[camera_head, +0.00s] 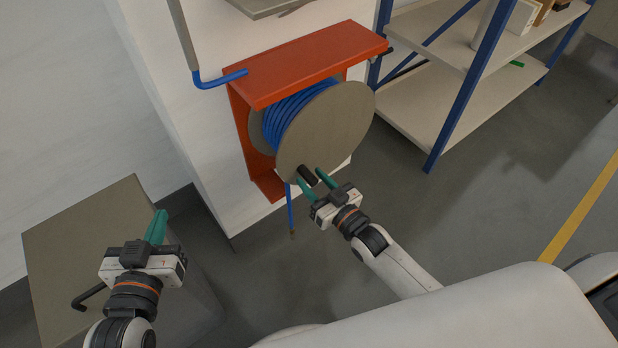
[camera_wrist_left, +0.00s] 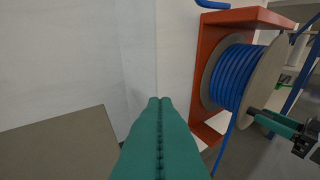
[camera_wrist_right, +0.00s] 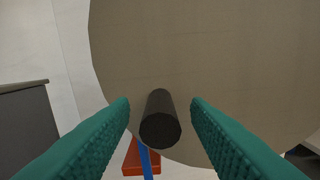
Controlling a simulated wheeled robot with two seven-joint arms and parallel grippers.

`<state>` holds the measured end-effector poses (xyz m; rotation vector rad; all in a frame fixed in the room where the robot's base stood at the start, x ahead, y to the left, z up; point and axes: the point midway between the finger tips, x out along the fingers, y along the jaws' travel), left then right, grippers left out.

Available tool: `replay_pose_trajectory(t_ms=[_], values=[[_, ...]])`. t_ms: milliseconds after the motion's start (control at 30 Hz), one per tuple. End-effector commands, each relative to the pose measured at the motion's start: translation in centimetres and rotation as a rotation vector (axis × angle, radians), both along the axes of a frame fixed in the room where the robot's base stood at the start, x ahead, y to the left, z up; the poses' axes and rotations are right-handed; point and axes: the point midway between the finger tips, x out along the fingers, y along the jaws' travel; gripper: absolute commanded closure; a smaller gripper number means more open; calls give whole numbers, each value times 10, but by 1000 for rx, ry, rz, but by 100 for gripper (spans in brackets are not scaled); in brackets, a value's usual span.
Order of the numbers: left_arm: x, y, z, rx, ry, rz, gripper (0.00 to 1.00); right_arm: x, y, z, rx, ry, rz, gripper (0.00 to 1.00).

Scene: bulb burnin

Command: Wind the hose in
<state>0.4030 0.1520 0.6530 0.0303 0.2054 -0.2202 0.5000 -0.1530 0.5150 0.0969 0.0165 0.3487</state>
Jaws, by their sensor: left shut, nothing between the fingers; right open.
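The hose reel (camera_head: 335,125) is mounted in an orange bracket (camera_head: 320,62) on the white wall. Blue hose (camera_head: 290,112) is wound on its drum, and a length of hose hangs below with its end (camera_head: 292,232) near the floor. A black crank handle (camera_head: 307,175) sticks out from the reel's face, low down. My right gripper (camera_head: 311,183) is open with its fingers on either side of the handle; the right wrist view shows the handle (camera_wrist_right: 160,122) between the fingers, apart from both. My left gripper (camera_head: 157,226) is shut and empty, over the grey box. It also shows shut in the left wrist view (camera_wrist_left: 160,105).
A grey box (camera_head: 85,215) stands at the lower left, with a bent dark handle (camera_head: 92,297) on it. Shelving with blue posts (camera_head: 465,90) stands at the right. The grey floor between is clear, with a yellow line (camera_head: 580,208) at far right.

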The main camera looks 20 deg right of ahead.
Motion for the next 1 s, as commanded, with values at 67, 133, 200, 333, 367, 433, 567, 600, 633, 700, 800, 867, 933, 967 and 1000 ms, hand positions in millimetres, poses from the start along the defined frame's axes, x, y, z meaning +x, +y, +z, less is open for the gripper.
replay_pose_trajectory(t_ms=[67, 133, 200, 333, 367, 433, 567, 600, 633, 700, 800, 867, 933, 967, 1000], values=[[3, -2, 7, -14, -52, -4, 100, 9, 3, -1, 0, -1, 0, 57], [4, -3, 12, -22, -85, -6, 100, 14, 5, -1, 1, 0, 0, 57], [5, -4, 16, -28, -108, -7, 100, 18, 6, 0, 1, 0, -1, 57], [5, -5, 19, -32, -125, -8, 100, 20, 7, 0, 1, 1, -1, 57], [5, -5, 20, -32, -126, -8, 100, 20, 7, 0, 1, 1, -1, 57], [5, -5, 20, -32, -126, -8, 100, 20, 7, 0, 1, 1, 0, 57], [5, -5, 20, -32, -124, -8, 100, 20, 7, 0, 1, 1, -1, 63], [5, -5, 20, -32, -124, -8, 100, 20, 7, 0, 1, 1, 0, 70], [5, -5, 20, -32, -124, -8, 100, 20, 7, 0, 1, 1, 0, 75], [5, -5, 19, -32, -124, -8, 100, 20, 7, 0, 1, 1, 0, 86], [5, -5, 19, -32, -124, -8, 100, 20, 7, 0, 1, 1, 0, 100], [5, -5, 19, -32, -124, -8, 100, 20, 7, 0, 1, 1, 0, 100], [5, -5, 19, -31, -123, -8, 100, 20, 7, 0, 1, 1, 0, 100], [5, -5, 19, -31, -123, -8, 100, 20, 7, 0, 1, 1, 0, 100], [5, -5, 20, -31, -123, -8, 100, 20, 7, 0, 2, 2, 0, 100]])
